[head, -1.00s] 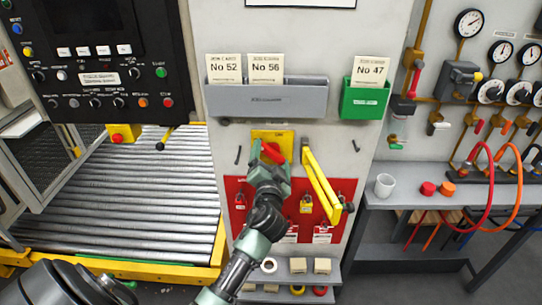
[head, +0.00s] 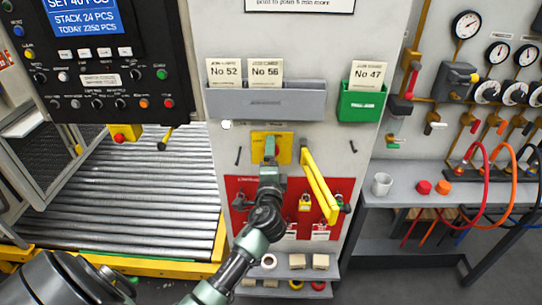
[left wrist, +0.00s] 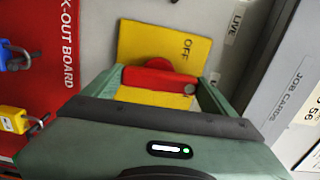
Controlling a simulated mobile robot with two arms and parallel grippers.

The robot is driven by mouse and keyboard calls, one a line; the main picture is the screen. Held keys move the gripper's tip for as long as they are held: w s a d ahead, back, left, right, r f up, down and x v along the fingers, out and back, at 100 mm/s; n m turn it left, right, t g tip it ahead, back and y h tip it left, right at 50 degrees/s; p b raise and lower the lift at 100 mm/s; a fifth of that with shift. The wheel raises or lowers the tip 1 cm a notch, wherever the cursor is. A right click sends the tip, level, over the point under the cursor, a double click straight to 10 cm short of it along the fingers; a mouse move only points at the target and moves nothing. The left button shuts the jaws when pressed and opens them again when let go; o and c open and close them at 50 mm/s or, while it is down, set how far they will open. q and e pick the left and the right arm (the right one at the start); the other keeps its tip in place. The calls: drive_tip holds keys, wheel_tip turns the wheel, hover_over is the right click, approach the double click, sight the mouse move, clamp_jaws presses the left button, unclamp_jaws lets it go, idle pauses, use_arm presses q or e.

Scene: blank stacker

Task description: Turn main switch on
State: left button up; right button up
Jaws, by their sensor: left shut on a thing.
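The main switch is a red rotary handle (left wrist: 160,76) on a yellow plate (left wrist: 150,42) marked OFF, on the grey cabinet front. In the head view, the yellow plate (head: 286,150) shows around my left gripper (head: 270,152), which hides the red handle there. In the left wrist view, my left gripper (left wrist: 163,88) has its two green fingers on either side of the red handle and is shut on it. The control panel display (head: 82,16) is lit blue with text, and a small white lamp (head: 227,124) glows above the switch. My right gripper is not in view.
A yellow hinged bar (head: 318,184) sticks out just right of my gripper. A red lock-out board (head: 240,192) with padlocks lies below. A grey card holder (head: 266,104) and a green one (head: 361,106) are above. A roller conveyor (head: 130,195) is at left.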

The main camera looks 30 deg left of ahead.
use_arm(q)
drive_tip(key=shift+f+m, duration=0.1)
drive_tip(key=shift+m, duration=0.3)
drive_tip(key=o, duration=1.2)
drive_tip(key=shift+s, duration=0.1)
drive_tip(key=b+v, duration=0.1)
drive_tip(key=v, duration=0.6)
drive_tip(key=shift+s+d+b, duration=0.2)
drive_tip(key=shift+s+b, duration=0.1)
drive_tip(key=shift+b, duration=0.1)
